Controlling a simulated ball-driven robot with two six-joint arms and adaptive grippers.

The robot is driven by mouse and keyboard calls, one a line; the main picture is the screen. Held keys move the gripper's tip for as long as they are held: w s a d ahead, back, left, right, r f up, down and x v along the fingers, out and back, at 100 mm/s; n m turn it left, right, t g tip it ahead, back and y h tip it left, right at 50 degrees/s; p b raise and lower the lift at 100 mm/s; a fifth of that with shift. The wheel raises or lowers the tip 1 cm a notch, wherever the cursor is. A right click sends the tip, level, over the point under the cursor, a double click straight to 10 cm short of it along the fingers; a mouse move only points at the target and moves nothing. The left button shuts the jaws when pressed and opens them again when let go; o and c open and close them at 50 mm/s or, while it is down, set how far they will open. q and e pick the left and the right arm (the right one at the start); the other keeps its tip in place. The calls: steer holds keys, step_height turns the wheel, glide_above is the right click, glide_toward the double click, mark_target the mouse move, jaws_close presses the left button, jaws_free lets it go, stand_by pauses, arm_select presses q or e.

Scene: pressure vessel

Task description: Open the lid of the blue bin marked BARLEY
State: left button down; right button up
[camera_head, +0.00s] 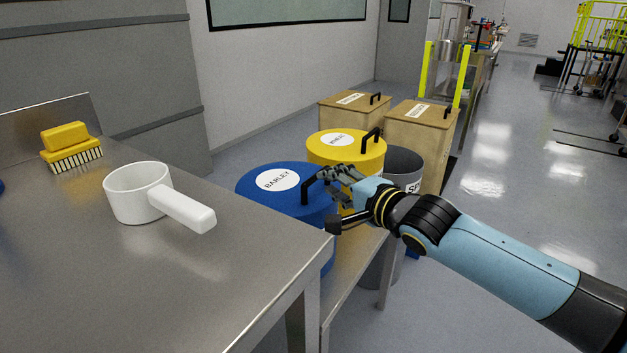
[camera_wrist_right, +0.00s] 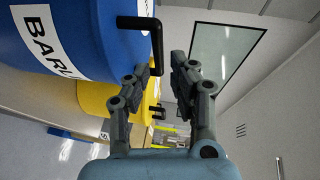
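The blue bin (camera_head: 258,195) marked BARLEY stands beyond the metal table, its lid on and its round white label facing up. A black handle (camera_head: 308,190) rises from the right side of the lid. My right gripper (camera_head: 333,175) is at the lid's right edge, close to this handle. In the right wrist view, the gripper (camera_wrist_right: 166,65) is open with nothing between its fingers. There the black handle (camera_wrist_right: 156,40) is just left of and beyond the fingertips, and the blue lid (camera_wrist_right: 85,30) fills the upper left. My left gripper is not in view.
A yellow bin (camera_head: 350,152) with its own black handle stands right behind the blue one. A grey bin (camera_head: 403,163) and wooden boxes (camera_head: 425,118) are beside it. A white scoop (camera_head: 140,195) and yellow brush (camera_head: 70,148) lie on the metal table (camera_head: 190,275).

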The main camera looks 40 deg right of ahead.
steer(key=w+b, duration=0.1)
steer(key=w+f, duration=0.1)
steer(key=w, duration=0.1)
steer(key=w+b, duration=0.1)
steer(key=w, duration=0.1)
steer(key=shift+w+f+b, duration=0.2)
steer(key=shift+f+b, duration=0.1)
steer(key=shift+w+r, duration=0.1)
steer(key=shift+w, duration=0.25)
steer(key=shift+c, duration=0.4)
jaws_close()
